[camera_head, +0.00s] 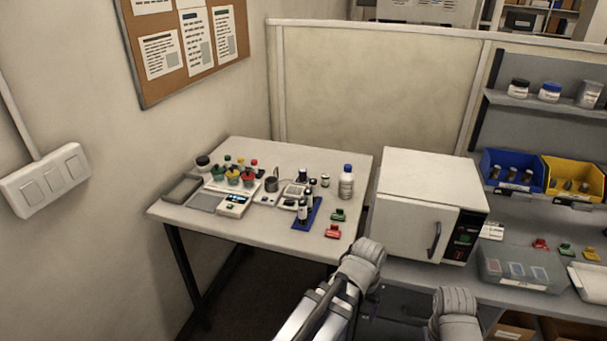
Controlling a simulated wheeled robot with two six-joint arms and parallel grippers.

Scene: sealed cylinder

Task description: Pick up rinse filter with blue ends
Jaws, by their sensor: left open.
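I cannot clearly make out a rinse filter with blue ends; the small items are too small to tell apart.
The white table (272,228) holds bottles, colored-cap jars, a blue rack (308,217), and red and green clips. A white oven (405,205) stands on the grey bench to its right. A yellow bin (573,192) is next to the blue bin.

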